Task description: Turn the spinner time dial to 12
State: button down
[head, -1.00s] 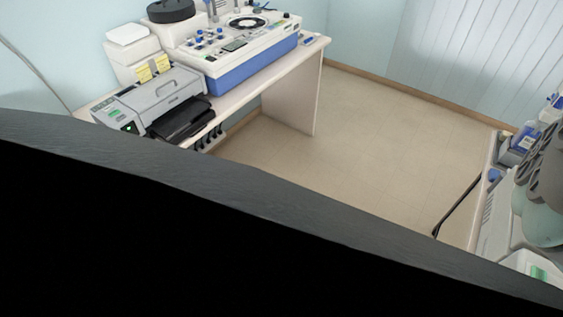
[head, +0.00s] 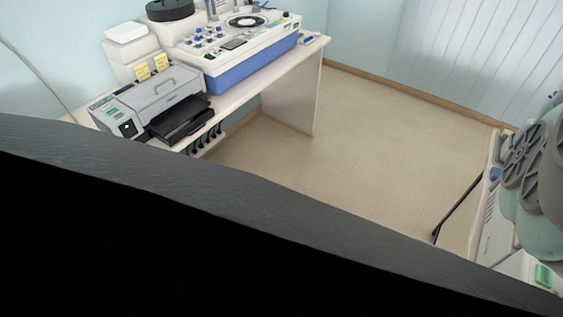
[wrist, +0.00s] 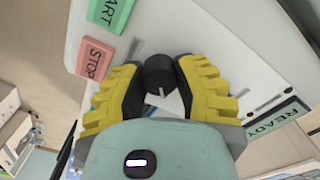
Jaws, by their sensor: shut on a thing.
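The dial (wrist: 159,76) is a dark round knob with a pale pointer line, on a white panel (wrist: 225,30) in the wrist view. My gripper (wrist: 158,86) has yellow ribbed fingers with dark pads, one on each side of the knob, and is shut on it. The numbers around the dial are hidden or too small to read.
A pink STOP button (wrist: 95,59) and a green START button (wrist: 110,12) lie beside the dial. In the head view, a printer (head: 155,101) and a blue-and-white machine (head: 240,72) stand on a far table. The floor (head: 370,150) between is clear.

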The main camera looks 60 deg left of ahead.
jog(key=shift+w, duration=0.1)
dwell(0.3)
jog(key=c, duration=0.6)
grip_release()
